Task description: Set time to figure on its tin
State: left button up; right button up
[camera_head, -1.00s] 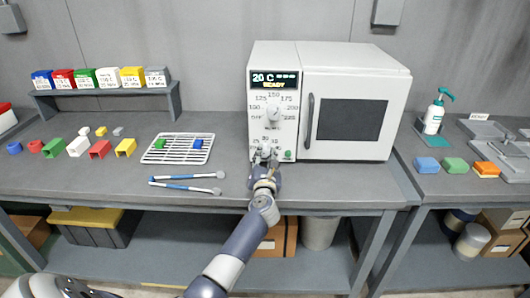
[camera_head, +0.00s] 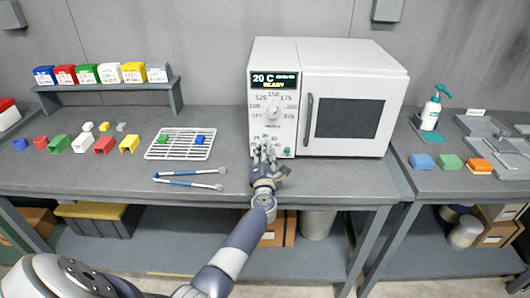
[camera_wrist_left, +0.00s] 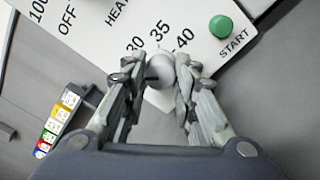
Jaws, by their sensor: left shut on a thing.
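The white oven (camera_head: 395,85) stands on the bench, its panel display reading 20 C and READY. Its lower time knob (camera_wrist_left: 158,68) is a pale round knob with a dark mark, near the figures 30, 35 and 40 in the left wrist view. My left gripper (camera_head: 264,152) is shut on this knob, with a finger on each side (camera_wrist_left: 160,85). The fingers hide part of the dial, and I cannot tell the exact setting. Several coloured tins, among them a red tin (camera_head: 65,75) and a yellow tin (camera_head: 134,72), stand on the shelf; their labels are too small to read surely.
The upper temperature knob (camera_head: 274,113) and the green START button (camera_wrist_left: 220,27) are close to my gripper. A wire rack (camera_head: 160,153) holds a green and a blue piece. Blue-handled tongs (camera_head: 190,183) lie in front. Small coloured parts stand at the left.

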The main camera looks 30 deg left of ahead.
dwell(0.3)
pick_arm(q)
jog(key=o, duration=1.1)
jog(key=shift+d, duration=0.1)
jog(key=v, duration=1.2)
